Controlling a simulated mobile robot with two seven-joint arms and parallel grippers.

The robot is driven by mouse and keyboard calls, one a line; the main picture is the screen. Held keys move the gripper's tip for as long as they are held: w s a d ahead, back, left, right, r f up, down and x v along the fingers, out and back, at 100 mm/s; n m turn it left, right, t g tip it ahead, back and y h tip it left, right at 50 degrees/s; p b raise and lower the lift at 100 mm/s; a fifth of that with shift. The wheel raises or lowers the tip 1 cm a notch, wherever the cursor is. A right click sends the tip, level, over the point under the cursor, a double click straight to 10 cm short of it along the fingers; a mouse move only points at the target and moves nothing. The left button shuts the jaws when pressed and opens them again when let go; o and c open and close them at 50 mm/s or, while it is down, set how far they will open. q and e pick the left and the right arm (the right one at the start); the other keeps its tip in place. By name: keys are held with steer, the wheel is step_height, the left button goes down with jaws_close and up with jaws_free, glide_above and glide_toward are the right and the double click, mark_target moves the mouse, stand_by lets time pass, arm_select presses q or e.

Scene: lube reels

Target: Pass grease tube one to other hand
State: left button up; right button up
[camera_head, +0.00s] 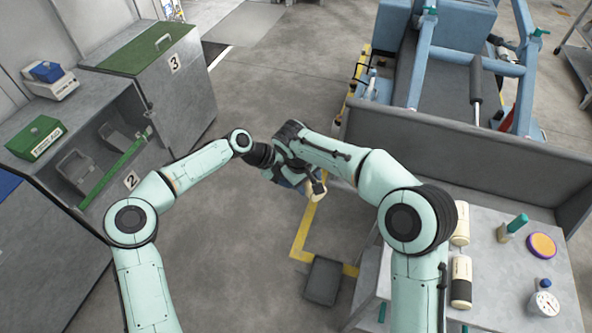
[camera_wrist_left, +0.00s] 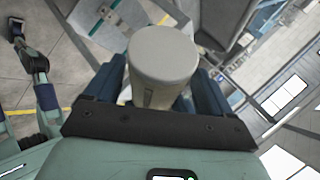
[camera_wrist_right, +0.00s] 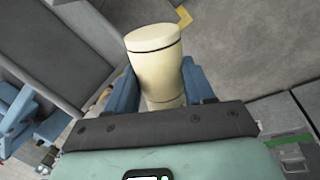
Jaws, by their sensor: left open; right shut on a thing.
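The held grease tube is cream-coloured and shows as a small pale piece (camera_head: 318,190) where my two arms meet in the head view. In the right wrist view the cream tube (camera_wrist_right: 155,60) stands between the blue fingers of my right gripper (camera_wrist_right: 163,88), which is shut on it. In the left wrist view the tube's round grey-looking end (camera_wrist_left: 164,58) sits between the fingers of my left gripper (camera_wrist_left: 160,90). The left gripper is open around the tube. In the head view the wrists hide most of the tube and both sets of fingertips.
Grey cabinets (camera_head: 182,90) stand at left. Open floor lies between.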

arm_select(q)
steer(key=c, duration=1.1)
arm_select(e)
steer(key=o, duration=1.1)
steer(key=shift+o, duration=0.2)
